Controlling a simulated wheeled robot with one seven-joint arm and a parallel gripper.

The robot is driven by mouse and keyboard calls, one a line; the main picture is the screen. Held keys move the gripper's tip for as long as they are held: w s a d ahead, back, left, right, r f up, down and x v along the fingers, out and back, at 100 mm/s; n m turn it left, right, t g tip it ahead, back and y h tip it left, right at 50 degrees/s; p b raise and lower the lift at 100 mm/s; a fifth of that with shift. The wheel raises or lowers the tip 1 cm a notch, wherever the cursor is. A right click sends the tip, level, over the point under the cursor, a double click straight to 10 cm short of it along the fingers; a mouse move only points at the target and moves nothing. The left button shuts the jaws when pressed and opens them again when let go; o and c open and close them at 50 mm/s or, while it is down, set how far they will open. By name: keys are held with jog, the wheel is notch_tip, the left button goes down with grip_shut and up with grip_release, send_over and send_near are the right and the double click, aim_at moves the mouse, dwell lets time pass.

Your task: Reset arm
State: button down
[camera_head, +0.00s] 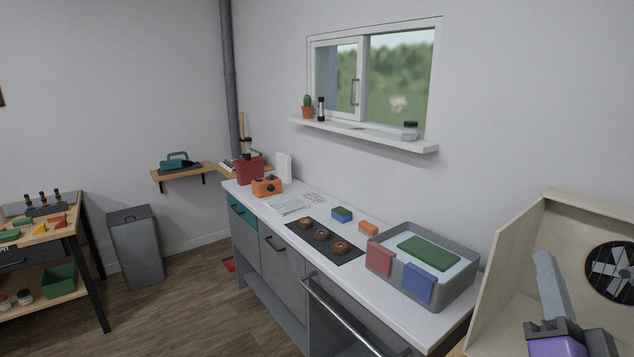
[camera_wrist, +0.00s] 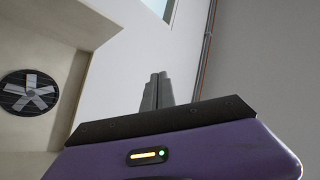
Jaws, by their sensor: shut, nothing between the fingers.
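My gripper (camera_head: 550,290) is at the lower right of the head view, raised in front of the wooden booth (camera_head: 497,270). Its long grey fingers point up and are closed together, with nothing between them. In the wrist view, my gripper (camera_wrist: 155,92) shows the two fingers side by side, pointing up toward the bare wall. The booth's inner side with a round dark fan (camera_wrist: 28,92) is to the left of the fingers there. The fingers touch nothing that I can see. The rest of my arm is out of view.
The white counter (camera_head: 420,325) carries a grey tub (camera_head: 455,293) with a green block, red and blue cloths over its rim, and a dark mat (camera_head: 349,254) with three round parts. A window shelf (camera_head: 370,136) is above. A workbench (camera_head: 85,240) and bin (camera_head: 135,245) stand left; floor between is open.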

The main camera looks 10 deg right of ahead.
jog(key=s+a+f+n+g+y, duration=0.3)
jog(key=s+a+f+n+y, duration=0.2)
jog(key=s+a+f, duration=0.5)
jog(key=s+a+f+n+g+y, duration=0.2)
jog(key=s+a+f+n+y, duration=0.4)
jog(key=s+f, duration=0.9)
jog(key=s+a+n, duration=0.1)
jog(key=a+n, duration=0.1)
jog(key=a, duration=0.2)
jog(key=shift+s+f+n+g, duration=0.2)
jog(key=shift+f+n+g, duration=0.15)
jog(key=shift+n+g, duration=0.05)
